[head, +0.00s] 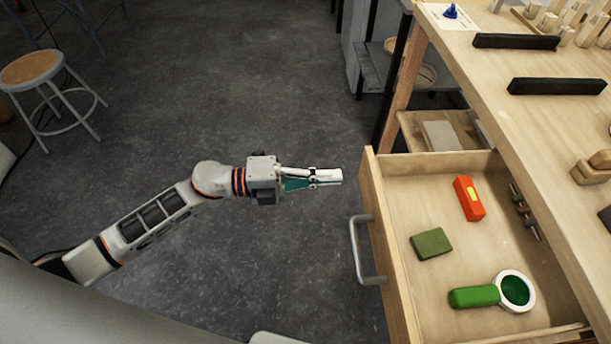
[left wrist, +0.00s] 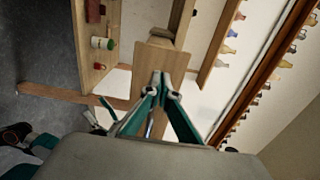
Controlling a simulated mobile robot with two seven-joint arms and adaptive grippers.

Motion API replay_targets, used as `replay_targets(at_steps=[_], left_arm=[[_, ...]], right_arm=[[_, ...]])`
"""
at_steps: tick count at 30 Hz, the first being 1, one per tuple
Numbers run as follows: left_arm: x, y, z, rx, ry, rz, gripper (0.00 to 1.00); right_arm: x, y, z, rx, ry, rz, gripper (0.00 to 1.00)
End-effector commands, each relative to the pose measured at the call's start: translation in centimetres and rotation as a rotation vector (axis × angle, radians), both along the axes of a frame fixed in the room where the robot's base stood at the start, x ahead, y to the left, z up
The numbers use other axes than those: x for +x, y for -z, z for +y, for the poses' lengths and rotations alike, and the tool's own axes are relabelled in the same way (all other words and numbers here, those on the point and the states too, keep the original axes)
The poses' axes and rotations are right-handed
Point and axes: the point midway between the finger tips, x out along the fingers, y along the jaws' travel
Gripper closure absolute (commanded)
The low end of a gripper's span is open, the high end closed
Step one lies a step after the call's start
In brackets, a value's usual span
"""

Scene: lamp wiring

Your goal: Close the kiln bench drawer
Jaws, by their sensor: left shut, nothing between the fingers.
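The wooden kiln bench drawer (head: 383,240) stands pulled out from the bench at the right of the head view. A grey bar handle (head: 357,250) is on its front panel. Inside lie an orange-red box (head: 468,198), a dark green block (head: 431,243) and a green-handled round magnifier (head: 490,293). My left gripper (head: 335,176) is shut and empty, with its tips a little left of the far corner of the drawer front. Its closed fingers show in the left wrist view (left wrist: 162,88). Contact with the drawer cannot be made out. My right gripper is not seen.
The pale wooden bench top (head: 480,75) overhangs the drawer and carries dark bars (head: 515,41) and small wooden pieces. A lower shelf (head: 410,128) is beyond the drawer. A stool (head: 37,70) stands far left. The dark floor (head: 250,90) between is clear.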

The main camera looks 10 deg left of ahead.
Motion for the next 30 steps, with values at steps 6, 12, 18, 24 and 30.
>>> replay_targets(at_steps=[6,12,18,24,30], left_arm=[[1.0,0.0,-3.1,-0.002,0.0,0.0,1.0],[1.3,0.0,-4.1,-0.001,-0.001,0.001,1.0],[1.4,0.0,-4.2,0.0,-0.001,0.001,1.0],[1.4,0.0,-4.1,0.0,-0.001,0.001,1.0],[1.5,0.0,-4.0,0.0,-0.001,0.001,1.0]], right_arm=[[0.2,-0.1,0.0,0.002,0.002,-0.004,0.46],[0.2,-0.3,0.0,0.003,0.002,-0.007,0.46],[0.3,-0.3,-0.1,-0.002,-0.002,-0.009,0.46],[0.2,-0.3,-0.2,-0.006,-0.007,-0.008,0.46],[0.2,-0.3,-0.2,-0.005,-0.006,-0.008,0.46]])
